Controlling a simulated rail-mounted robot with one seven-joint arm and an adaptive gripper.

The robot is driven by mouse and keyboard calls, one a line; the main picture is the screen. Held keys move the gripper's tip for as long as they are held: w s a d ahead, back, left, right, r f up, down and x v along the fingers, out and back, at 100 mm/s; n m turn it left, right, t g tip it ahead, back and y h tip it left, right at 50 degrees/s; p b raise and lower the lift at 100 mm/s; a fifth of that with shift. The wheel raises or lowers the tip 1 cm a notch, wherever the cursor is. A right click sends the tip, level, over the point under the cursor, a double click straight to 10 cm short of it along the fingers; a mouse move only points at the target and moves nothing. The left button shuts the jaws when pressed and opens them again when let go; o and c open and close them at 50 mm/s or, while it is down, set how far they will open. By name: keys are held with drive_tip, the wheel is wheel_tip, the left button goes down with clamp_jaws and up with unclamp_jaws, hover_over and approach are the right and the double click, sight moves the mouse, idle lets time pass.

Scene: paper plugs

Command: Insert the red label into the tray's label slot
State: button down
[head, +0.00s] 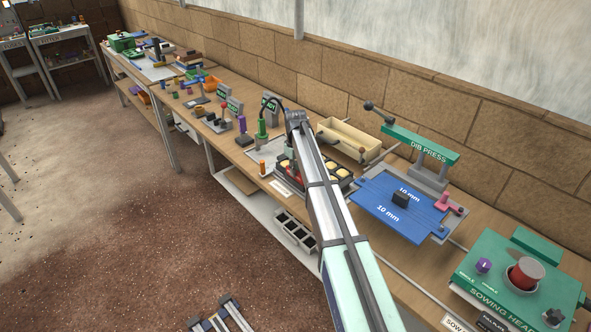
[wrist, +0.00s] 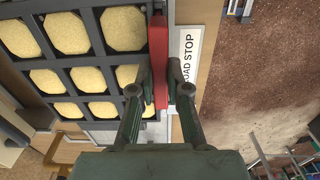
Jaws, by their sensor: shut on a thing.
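In the wrist view my gripper (wrist: 160,88) is shut on the red label (wrist: 158,45), a narrow red strip seen edge-on between its fingers. The label lies along the right side of the dark tray (wrist: 88,27), at the wall facing the LOAD STOP sign. Whether it sits in the label slot or just beside or above it cannot be told; the slot is hidden. The tray has several square cells holding pale yellow plugs. In the head view the tray (head: 344,182) is partly covered by my arm, and my fingers are hidden there.
A white LOAD STOP sign (wrist: 192,50) lies just right of the label on the wooden bench. A beige open box (head: 348,137) stands behind the tray. The blue plate (head: 385,212) of the dib press is to the right, and a green-topped post (head: 262,130) to the left.

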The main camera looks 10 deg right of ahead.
drive_tip(key=c, duration=1.1)
unclamp_jaws()
drive_tip(key=shift+o, duration=0.2)
drive_tip(key=shift+r+p, duration=1.3)
drive_tip(key=shift+r, duration=1.45)
